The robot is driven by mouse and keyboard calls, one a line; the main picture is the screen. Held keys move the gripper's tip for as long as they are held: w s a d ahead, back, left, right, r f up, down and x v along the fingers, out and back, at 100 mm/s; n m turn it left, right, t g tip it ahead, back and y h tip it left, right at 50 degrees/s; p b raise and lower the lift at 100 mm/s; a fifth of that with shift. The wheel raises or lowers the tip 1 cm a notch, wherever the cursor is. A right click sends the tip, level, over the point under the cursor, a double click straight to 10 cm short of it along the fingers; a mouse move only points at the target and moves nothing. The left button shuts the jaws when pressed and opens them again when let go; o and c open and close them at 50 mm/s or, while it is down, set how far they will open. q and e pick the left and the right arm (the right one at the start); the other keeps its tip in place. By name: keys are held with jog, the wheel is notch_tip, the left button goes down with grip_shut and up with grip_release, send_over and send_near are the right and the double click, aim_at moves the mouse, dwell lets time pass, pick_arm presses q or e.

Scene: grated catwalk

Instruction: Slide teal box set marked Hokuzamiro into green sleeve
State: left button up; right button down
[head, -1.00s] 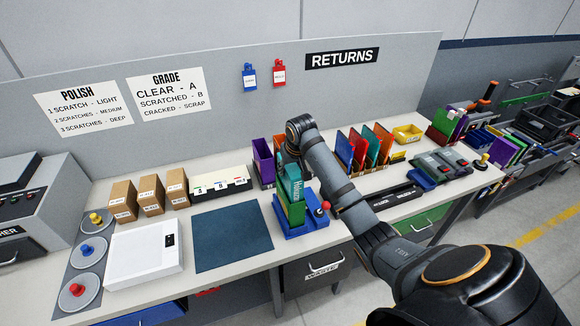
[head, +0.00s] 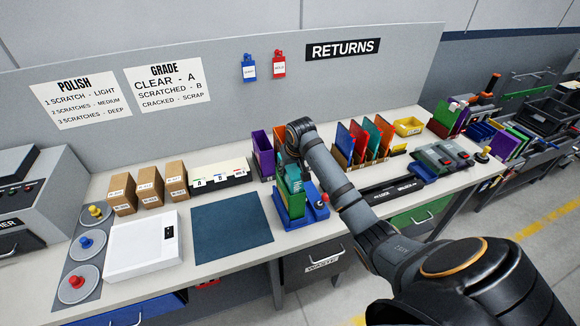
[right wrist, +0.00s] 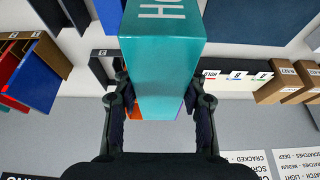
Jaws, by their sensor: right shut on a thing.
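The teal box set (head: 293,180) is upright, with white lettering on its spine. It also fills the top middle of the right wrist view (right wrist: 162,60), where only the start of the lettering shows. My right gripper (right wrist: 157,90) is shut on the box from both sides. The green sleeve (head: 291,207) stands upright in a blue fixture (head: 318,213) with a red-knobbed lever. The box's lower end is at the sleeve's top and seems partly inside; how deep is hidden. My left gripper is not in view.
A purple holder (head: 262,152) stands close behind the sleeve to the left. Coloured cases in a rack (head: 365,142) stand to the right, beyond my arm. A dark blue mat (head: 232,227) left of the fixture is bare. Brown boxes (head: 149,187) stand further left.

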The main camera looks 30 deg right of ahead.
jog(key=shift+f+b, duration=0.3)
jog(key=shift+f, duration=0.75)
jog(key=c, duration=0.7)
grip_release()
jog(key=shift+o, duration=0.5)
jog(key=o, duration=0.3)
jog(key=shift+r, duration=0.1)
